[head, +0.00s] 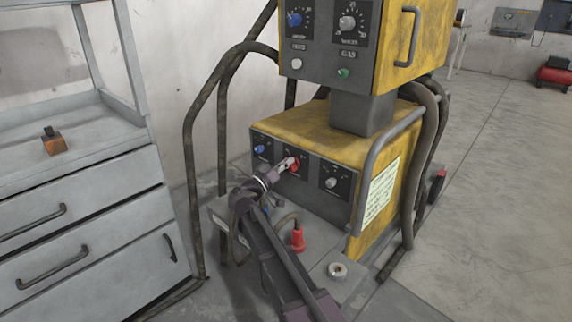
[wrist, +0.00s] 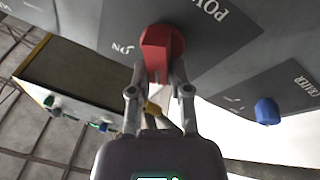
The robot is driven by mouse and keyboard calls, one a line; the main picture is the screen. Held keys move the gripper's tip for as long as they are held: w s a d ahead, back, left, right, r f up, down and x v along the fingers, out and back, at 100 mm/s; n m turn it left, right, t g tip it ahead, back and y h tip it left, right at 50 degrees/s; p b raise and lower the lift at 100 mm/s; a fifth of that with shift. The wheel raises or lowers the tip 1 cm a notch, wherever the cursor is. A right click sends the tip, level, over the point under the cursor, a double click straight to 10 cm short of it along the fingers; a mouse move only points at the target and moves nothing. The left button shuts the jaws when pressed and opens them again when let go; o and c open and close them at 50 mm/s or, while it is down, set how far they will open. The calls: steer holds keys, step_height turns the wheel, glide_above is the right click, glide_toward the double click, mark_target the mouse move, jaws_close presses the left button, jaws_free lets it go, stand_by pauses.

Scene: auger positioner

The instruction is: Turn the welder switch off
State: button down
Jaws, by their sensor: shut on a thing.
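The yellow and grey welder (head: 330,150) stands in the middle of the head view. Its red switch (head: 294,164) is on the lower front panel, between a blue knob and a grey knob. In the wrist view the red switch (wrist: 160,52) is large, below the upside-down letters "POW" and beside the word "ON". My gripper (head: 285,166) reaches the panel from the front. In the wrist view my gripper (wrist: 157,78) has its two fingers closed on the lower part of the red switch. The fingertips partly hide the switch.
A blue knob (head: 260,149) and a grey knob (head: 331,182) flank the switch. A yellow upper unit (head: 345,45) with cables rises above. A grey drawer cabinet (head: 85,220) stands at left. A red connector (head: 298,239) is below the panel. Open floor (head: 500,180) lies at right.

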steer(key=shift+w, duration=0.15)
steer(key=c, duration=0.6)
jaws_free()
steer(key=shift+m, duration=0.3)
